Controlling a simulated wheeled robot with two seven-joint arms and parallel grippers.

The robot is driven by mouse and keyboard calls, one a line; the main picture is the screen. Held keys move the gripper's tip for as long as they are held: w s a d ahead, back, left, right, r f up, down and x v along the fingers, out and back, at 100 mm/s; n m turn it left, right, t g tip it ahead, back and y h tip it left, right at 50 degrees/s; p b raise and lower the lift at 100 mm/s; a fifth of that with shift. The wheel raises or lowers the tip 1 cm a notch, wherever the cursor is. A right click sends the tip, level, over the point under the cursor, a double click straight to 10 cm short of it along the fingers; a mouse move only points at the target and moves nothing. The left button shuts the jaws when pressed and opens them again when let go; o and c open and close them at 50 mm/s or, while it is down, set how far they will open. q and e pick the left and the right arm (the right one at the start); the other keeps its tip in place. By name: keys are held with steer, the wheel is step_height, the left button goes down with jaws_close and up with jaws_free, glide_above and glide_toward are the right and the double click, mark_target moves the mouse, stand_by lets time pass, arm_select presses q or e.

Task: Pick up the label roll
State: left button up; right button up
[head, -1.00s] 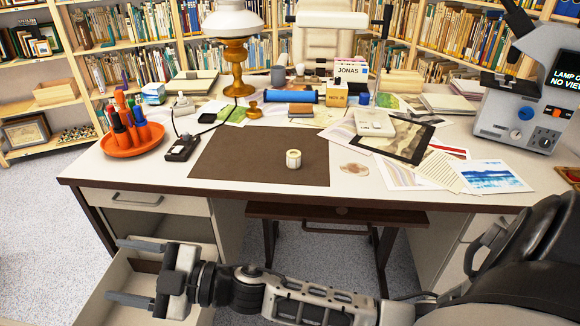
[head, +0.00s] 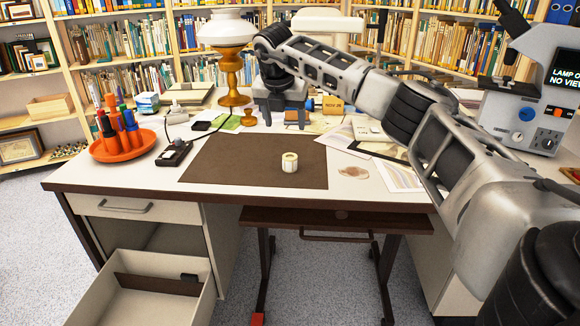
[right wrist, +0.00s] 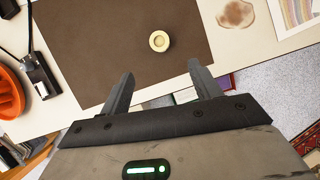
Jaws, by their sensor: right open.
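The label roll (head: 290,162), a small cream-white roll with a hollow core, stands on the brown desk mat (head: 225,165). In the right wrist view the label roll (right wrist: 159,41) shows from above, beyond the fingertips and roughly centred between them. My right gripper (head: 284,122) is above the desk, behind the roll in the head view, pointing down. In the right wrist view the right gripper (right wrist: 160,74) has its fingers apart with nothing between them. My left gripper is not in view.
An orange dish (head: 125,147) with upright coloured items and a black power strip (head: 174,153) stand left of the mat. A brass lamp (head: 230,65) stands behind. Papers lie to the right, partly behind my arm. An open drawer (head: 150,290) is below left.

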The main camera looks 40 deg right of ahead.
steer(key=b, duration=0.1)
glide_toward(290, 157)
steer(key=x, duration=0.5)
steer(key=shift+w+d+f, duration=0.1)
steer(key=shift+f, duration=0.25)
steer(key=b+x, duration=0.1)
steer(key=x, duration=0.3)
steer(key=shift+w+f, duration=0.1)
steer(key=shift+f, duration=0.15)
steer(key=shift+d+f, duration=0.2)
steer(key=shift+f, duration=0.05)
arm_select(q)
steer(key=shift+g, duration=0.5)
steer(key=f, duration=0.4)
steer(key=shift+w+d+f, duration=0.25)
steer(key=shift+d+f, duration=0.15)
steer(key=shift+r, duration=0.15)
arm_select(e)
steer(key=c, duration=1.1)
